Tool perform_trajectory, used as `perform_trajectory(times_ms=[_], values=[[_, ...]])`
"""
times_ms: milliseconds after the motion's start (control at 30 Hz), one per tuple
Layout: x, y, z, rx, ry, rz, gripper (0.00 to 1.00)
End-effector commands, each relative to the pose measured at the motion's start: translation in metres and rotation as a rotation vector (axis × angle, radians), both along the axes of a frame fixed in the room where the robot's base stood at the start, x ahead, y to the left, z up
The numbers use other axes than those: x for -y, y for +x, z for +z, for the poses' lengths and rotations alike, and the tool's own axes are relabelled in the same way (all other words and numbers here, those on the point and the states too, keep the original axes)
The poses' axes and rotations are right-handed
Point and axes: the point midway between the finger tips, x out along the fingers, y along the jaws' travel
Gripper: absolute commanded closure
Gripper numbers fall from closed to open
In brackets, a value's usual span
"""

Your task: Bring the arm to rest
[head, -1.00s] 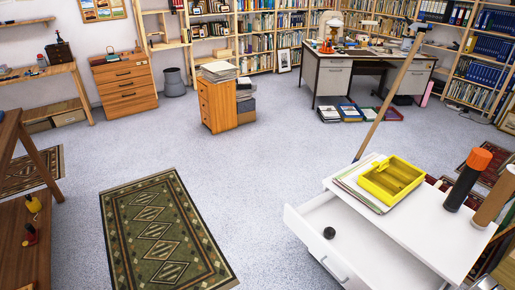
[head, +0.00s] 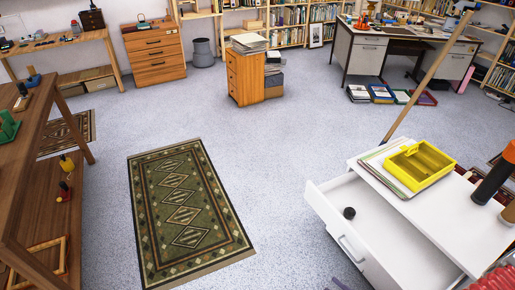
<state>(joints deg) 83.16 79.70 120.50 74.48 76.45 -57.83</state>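No part of my arm or gripper can be made out for certain in the head view, so its pose and whether it is open or shut are hidden from me. The nearest furniture is a white cabinet (head: 450,215) at the right with its top drawer (head: 325,205) pulled out. A small black round object (head: 349,213) lies in that drawer. A yellow tray (head: 420,166) sits on papers on the cabinet top, with a dark orange-capped cylinder (head: 494,178) to its right.
A green patterned rug (head: 190,212) lies on open grey floor. A wooden table (head: 40,140) with a lower shelf stands at the left. A small wooden drawer unit (head: 244,78), a desk (head: 365,50) and bookshelves stand farther back. A long wooden stick (head: 430,75) rises behind the white cabinet.

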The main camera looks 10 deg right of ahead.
Motion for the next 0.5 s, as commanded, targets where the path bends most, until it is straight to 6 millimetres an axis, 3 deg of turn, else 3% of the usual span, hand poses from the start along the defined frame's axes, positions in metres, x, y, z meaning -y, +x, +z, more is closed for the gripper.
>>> perform_trajectory(times_ms=[500], values=[[-0.033, -0.012, 0.073, -0.198, -0.032, 0.456, 0.74]])
